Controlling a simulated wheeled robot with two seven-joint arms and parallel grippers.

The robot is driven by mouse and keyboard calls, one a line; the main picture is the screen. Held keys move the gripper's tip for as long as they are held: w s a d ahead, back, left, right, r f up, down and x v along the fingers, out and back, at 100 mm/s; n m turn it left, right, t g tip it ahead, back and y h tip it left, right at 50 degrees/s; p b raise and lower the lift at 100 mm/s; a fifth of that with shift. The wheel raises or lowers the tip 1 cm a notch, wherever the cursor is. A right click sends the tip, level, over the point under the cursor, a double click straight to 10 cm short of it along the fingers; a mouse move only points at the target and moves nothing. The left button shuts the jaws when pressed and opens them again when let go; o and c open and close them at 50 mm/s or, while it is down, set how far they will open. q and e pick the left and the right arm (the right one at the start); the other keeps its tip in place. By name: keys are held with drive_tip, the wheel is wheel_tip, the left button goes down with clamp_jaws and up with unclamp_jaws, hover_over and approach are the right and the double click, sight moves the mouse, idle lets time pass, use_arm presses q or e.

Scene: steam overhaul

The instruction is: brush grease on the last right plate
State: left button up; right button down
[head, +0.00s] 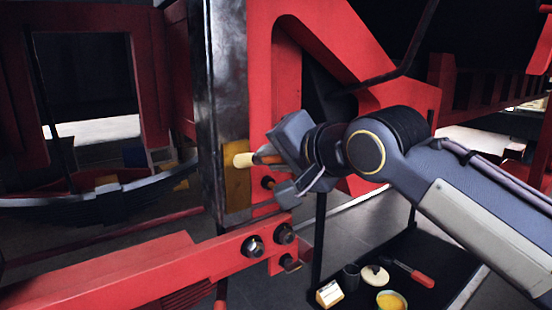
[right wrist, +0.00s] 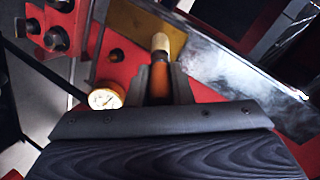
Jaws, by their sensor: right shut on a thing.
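My right gripper (head: 280,166) is shut on the handle of a brush (head: 244,160), with its pale bristle head pointing left. The brush's orange handle and cream tip also show between the fingers in the right wrist view (right wrist: 160,60). The yellow-brown plate (head: 237,190) is upright on the dark metal post, and the bristles overlap its upper part. It also shows behind the brush tip in the right wrist view (right wrist: 135,30). I cannot tell whether the bristles touch it. A bowl of yellow grease (head: 391,301) stands at the lower right. My left gripper is out of view.
A black tray (head: 436,262) holds the bowl, a dark cup (head: 351,276), a round pale lid (head: 375,275), a small labelled block (head: 329,293) and a red-handled tool (head: 422,279). A red beam with bolts (head: 140,268) crosses the lower left. The red frame (head: 275,75) rises behind my gripper.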

drive_tip(key=shift+r+p, duration=1.5)
drive_tip(key=shift+r, duration=0.5)
drive_tip(key=shift+f+b, duration=1.95)
drive_tip(key=shift+f, duration=0.35)
wheel_tip(320, 180, down, 11)
drive_tip(key=b, duration=1)
drive_tip(key=s+d+b, duration=0.2)
drive_tip(key=s+d, duration=0.1)
drive_tip(key=s, duration=0.1)
drive_tip(key=shift+s+d, duration=0.3)
drive_tip(key=shift+s, duration=0.2)
